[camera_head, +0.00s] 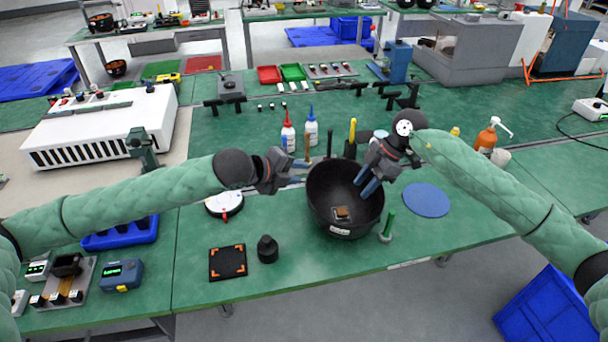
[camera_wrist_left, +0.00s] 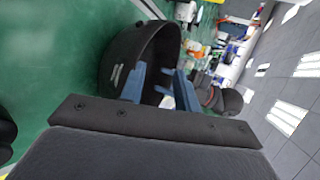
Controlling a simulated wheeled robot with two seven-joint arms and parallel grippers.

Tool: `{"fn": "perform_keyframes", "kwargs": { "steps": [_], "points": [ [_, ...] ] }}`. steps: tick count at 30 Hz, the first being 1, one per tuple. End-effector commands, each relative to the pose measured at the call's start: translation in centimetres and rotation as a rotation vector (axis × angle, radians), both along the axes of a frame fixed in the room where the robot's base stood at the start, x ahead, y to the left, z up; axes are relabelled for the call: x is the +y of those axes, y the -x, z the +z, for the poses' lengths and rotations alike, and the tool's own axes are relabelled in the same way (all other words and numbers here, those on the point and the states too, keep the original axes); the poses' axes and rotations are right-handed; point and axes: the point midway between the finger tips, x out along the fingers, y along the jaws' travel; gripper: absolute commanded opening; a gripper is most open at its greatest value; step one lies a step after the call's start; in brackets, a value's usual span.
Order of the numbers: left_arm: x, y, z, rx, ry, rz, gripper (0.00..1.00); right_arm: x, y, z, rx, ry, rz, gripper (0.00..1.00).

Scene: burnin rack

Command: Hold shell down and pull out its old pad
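The shell is a black bowl (camera_head: 322,205) standing open side up on the green table. It also shows in the left wrist view (camera_wrist_left: 121,62), just beyond the fingertips. The pad (camera_head: 341,213), a small brown and grey piece, lies at the bottom inside the shell. My left gripper (camera_head: 299,172) is open at the shell's left rim; its blue fingers (camera_wrist_left: 160,85) are apart. I cannot tell whether the rim lies between them. My right gripper (camera_head: 366,184) reaches over the shell's right side, fingertips above the pad, slightly apart, with nothing visible between them.
A black knob-shaped part (camera_head: 267,249) and a black square mat (camera_head: 228,262) lie to the left. The front table strip is clear.

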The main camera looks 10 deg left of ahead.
Motion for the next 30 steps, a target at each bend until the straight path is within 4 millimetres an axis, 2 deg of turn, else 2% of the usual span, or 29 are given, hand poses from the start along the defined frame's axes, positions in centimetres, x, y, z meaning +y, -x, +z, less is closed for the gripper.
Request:
{"fn": "perform_keyframes", "kwargs": {
  "steps": [3,6,18,24,30],
  "points": [
    [0.2,-1.8,-0.1,0.026,-0.147,-0.031,0.32,0.0,0.0,0.0,0.000,0.000,0.000,0.36],
    [0.0,-2.5,-0.6,0.050,-0.285,-0.091,0.32,0.0,0.0,0.0,0.000,0.000,0.000,0.36],
    [-1.7,-1.9,-1.9,0.136,-0.772,-0.481,0.32,0.0,0.0,0.0,0.000,0.000,0.000,0.36],
    [-1.9,-1.4,-1.8,0.160,-0.869,-0.599,0.32,0.0,0.0,0.0,0.000,0.000,0.000,0.36],
    [-1.9,-1.4,-2.4,0.165,-0.886,-0.621,0.32,0.0,0.0,0.0,0.000,0.000,0.000,0.36]
  ]
}}
